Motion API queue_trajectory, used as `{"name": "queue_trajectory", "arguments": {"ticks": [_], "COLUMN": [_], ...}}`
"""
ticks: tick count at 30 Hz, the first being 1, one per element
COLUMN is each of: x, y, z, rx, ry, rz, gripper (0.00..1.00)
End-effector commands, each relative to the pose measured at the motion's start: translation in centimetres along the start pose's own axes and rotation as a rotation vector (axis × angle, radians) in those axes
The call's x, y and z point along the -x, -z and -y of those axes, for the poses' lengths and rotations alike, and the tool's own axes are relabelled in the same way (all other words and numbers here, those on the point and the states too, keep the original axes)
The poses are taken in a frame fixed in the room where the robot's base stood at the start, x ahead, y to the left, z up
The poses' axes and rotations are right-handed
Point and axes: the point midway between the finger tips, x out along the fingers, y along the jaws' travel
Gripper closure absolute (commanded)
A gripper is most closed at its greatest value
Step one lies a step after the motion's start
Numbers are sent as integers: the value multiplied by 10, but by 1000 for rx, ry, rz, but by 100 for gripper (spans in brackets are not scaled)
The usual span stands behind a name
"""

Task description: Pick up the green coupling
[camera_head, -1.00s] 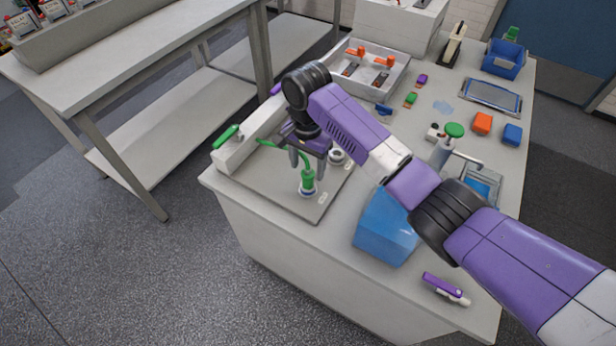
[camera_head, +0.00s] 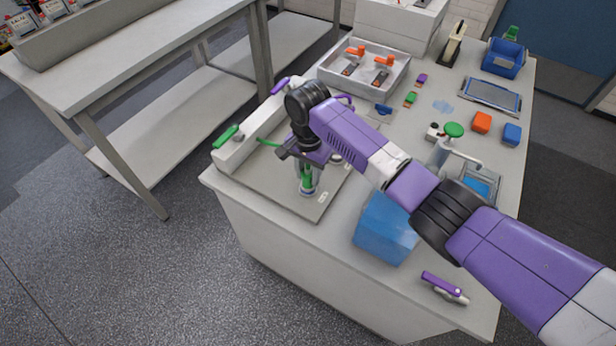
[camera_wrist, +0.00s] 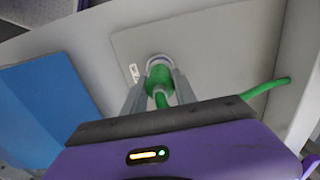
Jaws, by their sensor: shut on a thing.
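The green coupling (camera_head: 306,179) stands upright on a round metal port (camera_wrist: 159,60) on the grey plate (camera_head: 312,209). In the wrist view the coupling (camera_wrist: 160,80) sits between the two fingers of my gripper (camera_wrist: 161,88), which are shut on it. In the head view my gripper (camera_head: 307,178) comes down on it from above and partly hides it. A green hose (camera_wrist: 265,88) runs from the coupling towards the white block with the green handle (camera_head: 226,137). Whether the coupling is still seated on the port is hard to tell.
A blue box (camera_head: 385,230) stands right of the plate. A green-topped press (camera_head: 453,131) stands farther right, and a white tray with orange-handled parts (camera_head: 402,80) stands behind. A purple-handled tool (camera_head: 442,284) lies near the front edge.

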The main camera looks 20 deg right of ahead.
Motion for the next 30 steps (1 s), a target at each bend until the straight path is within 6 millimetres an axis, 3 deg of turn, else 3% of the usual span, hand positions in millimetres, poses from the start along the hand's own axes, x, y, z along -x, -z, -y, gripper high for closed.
{"name": "queue_trajectory", "arguments": {"ticks": [8,14,20,30], "x": [4,22,65,164], "y": [0,1,1,2], "z": [1,2,2,0], "rx": [0,1,1,-1], "ry": [2,5,6,2], "rz": [-1,-2,-3,-5], "gripper": [100,100,100,100]}}
